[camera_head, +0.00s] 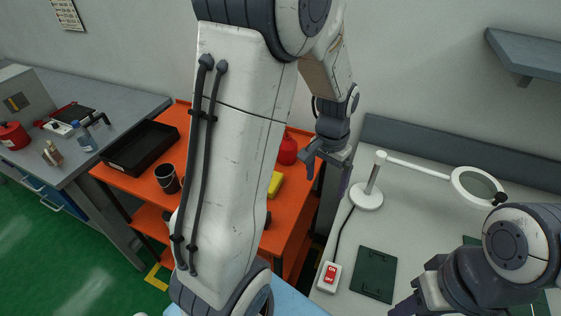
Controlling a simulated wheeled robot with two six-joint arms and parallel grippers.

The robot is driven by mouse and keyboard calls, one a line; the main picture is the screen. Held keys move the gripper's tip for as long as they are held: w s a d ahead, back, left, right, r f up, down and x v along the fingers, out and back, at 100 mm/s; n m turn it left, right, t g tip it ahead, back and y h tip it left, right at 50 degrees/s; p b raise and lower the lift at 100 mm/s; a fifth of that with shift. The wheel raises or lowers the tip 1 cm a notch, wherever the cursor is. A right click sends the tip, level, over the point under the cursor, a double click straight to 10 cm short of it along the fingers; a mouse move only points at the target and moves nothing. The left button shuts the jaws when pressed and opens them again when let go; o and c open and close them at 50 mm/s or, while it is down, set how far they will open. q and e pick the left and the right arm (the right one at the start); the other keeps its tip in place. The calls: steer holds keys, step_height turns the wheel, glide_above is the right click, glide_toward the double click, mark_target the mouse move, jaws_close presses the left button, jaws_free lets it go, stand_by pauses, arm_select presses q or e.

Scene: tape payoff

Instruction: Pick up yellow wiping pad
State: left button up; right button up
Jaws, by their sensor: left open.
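The yellow wiping pad (275,184) lies on the orange cart (238,250), partly hidden behind my large white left arm link. My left gripper (327,178) hangs to the right of the pad, near the cart's right edge and the grey bench. Its two fingers point down and are apart, with nothing seen between them. My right gripper (425,292) is at the bottom right over the grey bench, cut off by the frame edge, and its fingers do not show clearly.
On the cart are a red container (287,150), a black bucket (168,179) and a black tray (139,147). The grey bench (415,185) holds a magnifier lamp (366,196), a red switch box (329,277) and a dark green plate (373,274).

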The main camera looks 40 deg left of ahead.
arm_select(q)
steer(key=w+a+f+n+p, duration=0.1)
steer(key=a+n+p, duration=0.1)
steer(key=a, duration=0.7)
steer(key=a+f+n+p, duration=0.1)
steer(key=a+f+n, duration=0.1)
steer(key=a, duration=0.6)
steer(key=f, duration=0.2)
steer(key=a+f+p, duration=0.1)
steer(key=f, duration=0.2)
steer(key=shift+a+p, duration=0.2)
steer(key=shift+p, duration=0.1)
step_height(320, 180, down, 5)
steer(key=shift+r+p, duration=0.1)
steer(key=shift+p, duration=1.15)
steer(key=shift+w+f, duration=0.1)
steer(key=shift+f, duration=0.3)
arm_select(e)
step_height(320, 180, up, 9)
steer(key=shift+s+a+f, duration=0.1)
steer(key=shift+f, duration=0.05)
arm_select(q)
steer(key=c, duration=1.3)
steer(key=shift+r, duration=0.15)
arm_select(e)
steer(key=shift+f, duration=0.1)
